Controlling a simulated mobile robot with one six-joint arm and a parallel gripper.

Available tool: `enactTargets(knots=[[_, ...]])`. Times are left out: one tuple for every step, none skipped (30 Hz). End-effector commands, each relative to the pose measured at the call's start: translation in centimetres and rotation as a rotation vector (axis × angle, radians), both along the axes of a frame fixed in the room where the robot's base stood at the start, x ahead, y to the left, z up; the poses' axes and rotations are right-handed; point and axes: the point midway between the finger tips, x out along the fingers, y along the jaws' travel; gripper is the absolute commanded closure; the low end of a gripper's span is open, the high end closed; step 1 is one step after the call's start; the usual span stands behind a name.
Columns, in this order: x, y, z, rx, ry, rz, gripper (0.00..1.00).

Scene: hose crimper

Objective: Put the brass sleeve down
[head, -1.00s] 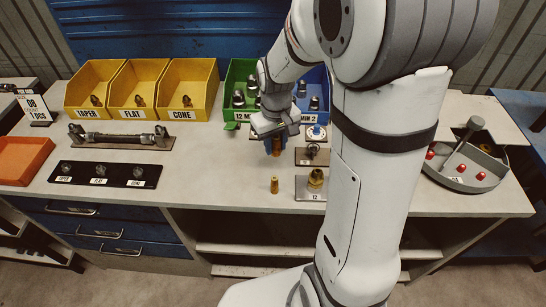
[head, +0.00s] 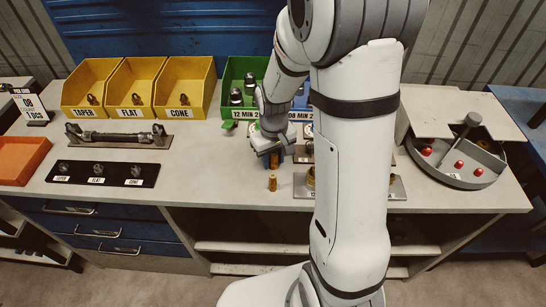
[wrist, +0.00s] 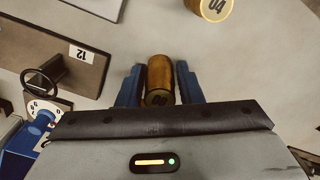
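My gripper (wrist: 159,85) has two blue fingers closed on a brass sleeve (wrist: 158,75), with a dark marking, perhaps 08, on its near end. In the head view my gripper (head: 271,160) points down over the grey bench, behind a standing brass sleeve (head: 272,183). The held sleeve is mostly hidden there, and I cannot tell whether it touches the bench. Another brass cylinder marked 04 (wrist: 213,7) stands apart from the fingers at the top of the wrist view.
Yellow bins (head: 135,88), a black rack (head: 102,174) and a round grey tray (head: 458,178) stand on the bench. My arm hides some fixtures.

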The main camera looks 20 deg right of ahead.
Motion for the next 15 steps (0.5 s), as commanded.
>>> enactTargets(knots=[[0.0, 0.01, 0.03, 0.0, 0.0, 0.0, 0.63], [0.0, 0.02, 0.03, 0.0, 0.0, 0.0, 0.61], [0.0, 0.02, 0.03, 0.0, 0.0, 0.0, 0.57], [0.0, 0.02, 0.03, 0.0, 0.0, 0.0, 0.55], [-0.01, 0.03, 0.03, 0.0, 0.0, 0.001, 0.53], [-0.01, 0.03, 0.04, 0.0, 0.0, 0.001, 0.52], [-0.01, 0.03, 0.04, 0.0, 0.0, 0.001, 0.52], [-0.01, 0.03, 0.04, 0.0, 0.0, 0.001, 0.52], [-0.01, 0.04, 0.04, 0.0, 0.0, 0.001, 0.52], [-0.01, 0.04, 0.04, 0.0, 0.0, 0.001, 0.52], [-0.01, 0.04, 0.05, 0.0, 0.0, 0.001, 0.52], [-0.01, 0.04, 0.11, 0.0, 0.0, 0.001, 0.52], [0.0, 0.05, 0.21, 0.0, 0.0, 0.001, 0.52], [0.0, 0.05, 0.36, 0.0, 0.0, 0.001, 0.52], [0.0, 0.05, 0.65, 0.0, 0.0, 0.001, 0.52]])
